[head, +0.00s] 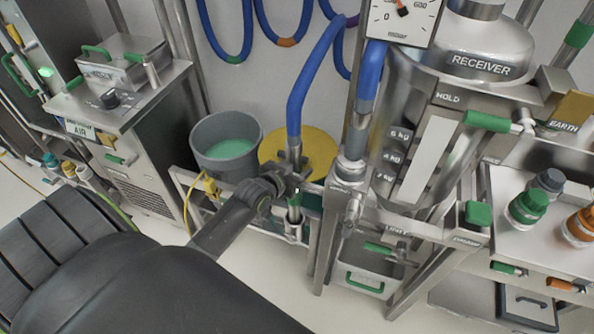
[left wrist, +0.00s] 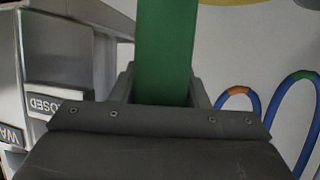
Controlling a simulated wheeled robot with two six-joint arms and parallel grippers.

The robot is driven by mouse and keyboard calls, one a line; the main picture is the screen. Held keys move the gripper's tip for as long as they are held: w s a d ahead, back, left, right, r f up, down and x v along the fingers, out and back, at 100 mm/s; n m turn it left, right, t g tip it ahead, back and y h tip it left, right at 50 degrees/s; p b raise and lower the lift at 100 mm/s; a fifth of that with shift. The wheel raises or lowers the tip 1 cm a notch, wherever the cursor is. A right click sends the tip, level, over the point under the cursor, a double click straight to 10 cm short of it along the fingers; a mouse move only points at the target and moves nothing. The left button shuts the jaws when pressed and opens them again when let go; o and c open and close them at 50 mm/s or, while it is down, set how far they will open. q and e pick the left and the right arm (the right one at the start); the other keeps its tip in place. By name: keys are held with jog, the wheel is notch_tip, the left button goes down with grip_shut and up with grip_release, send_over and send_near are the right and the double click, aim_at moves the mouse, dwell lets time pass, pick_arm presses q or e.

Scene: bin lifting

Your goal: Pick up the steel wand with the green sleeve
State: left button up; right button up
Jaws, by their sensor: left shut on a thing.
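The steel wand with the green sleeve (head: 294,212) stands roughly upright near the middle of the head view. A blue hose runs up from its top. My left gripper (head: 292,182) is shut on the wand; its fingers cover part of it. In the left wrist view the green sleeve (left wrist: 166,50) rises between the two fingers (left wrist: 163,88). The wand's lower end is close to a steel rail, and I cannot tell whether it still sits in a holder. My right gripper is not in view.
A grey bucket (head: 226,146) with green contents and a yellow disc (head: 318,150) are behind the wand. The steel receiver (head: 470,68) stands to the right. A steel cabinet (head: 135,125) is at the left. Blue hoses (head: 222,40) hang on the wall.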

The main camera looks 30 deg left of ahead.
pick_arm(q)
notch_tip(320, 180, up, 17)
send_over(298, 138)
jog(key=shift+r, duration=0.15)
dwell(0.3)
dwell(0.5)
